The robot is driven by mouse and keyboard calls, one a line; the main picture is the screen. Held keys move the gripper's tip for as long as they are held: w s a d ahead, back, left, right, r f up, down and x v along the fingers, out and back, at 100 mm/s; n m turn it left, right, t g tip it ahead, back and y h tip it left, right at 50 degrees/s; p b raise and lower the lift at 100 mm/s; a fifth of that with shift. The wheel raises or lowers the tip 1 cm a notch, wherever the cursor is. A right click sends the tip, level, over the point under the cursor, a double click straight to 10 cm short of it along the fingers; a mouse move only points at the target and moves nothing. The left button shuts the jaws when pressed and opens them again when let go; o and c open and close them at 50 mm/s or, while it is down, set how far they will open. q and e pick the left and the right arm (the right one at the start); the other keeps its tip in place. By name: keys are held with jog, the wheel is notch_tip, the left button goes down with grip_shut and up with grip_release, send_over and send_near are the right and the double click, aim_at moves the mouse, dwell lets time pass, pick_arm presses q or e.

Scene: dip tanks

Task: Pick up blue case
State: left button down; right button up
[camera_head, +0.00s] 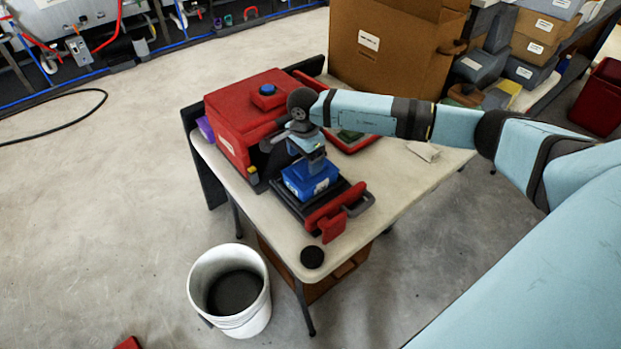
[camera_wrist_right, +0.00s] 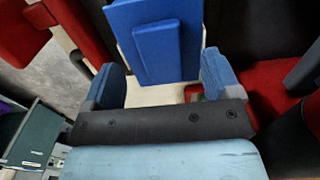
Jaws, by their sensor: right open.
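The blue case (camera_head: 309,181) is a small blue box with a white label. It sits on a black tray-like part with a red handle (camera_head: 340,209), at the front of the red machine (camera_head: 246,112) on the table. My right gripper (camera_head: 312,162) is open and points down just over the case, hiding its back part. In the right wrist view the blue case (camera_wrist_right: 155,40) lies ahead of the open right gripper (camera_wrist_right: 163,80), roughly in line with the gap between its blue fingers. I cannot tell whether the fingers touch it. My left gripper is not in view.
The pale table (camera_head: 415,183) also holds a red tray (camera_head: 366,141) behind my arm and a black disc (camera_head: 312,257) near the front corner. A large cardboard box (camera_head: 385,60) stands behind. A white bucket (camera_head: 229,290) stands on the floor; the floor at left is mostly clear.

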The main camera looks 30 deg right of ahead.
aim_at(305, 169)
notch_tip(305, 169, down, 4)
jog(key=shift+r, duration=0.2)
jog(key=c, duration=1.3)
jog(key=shift+c, duration=0.2)
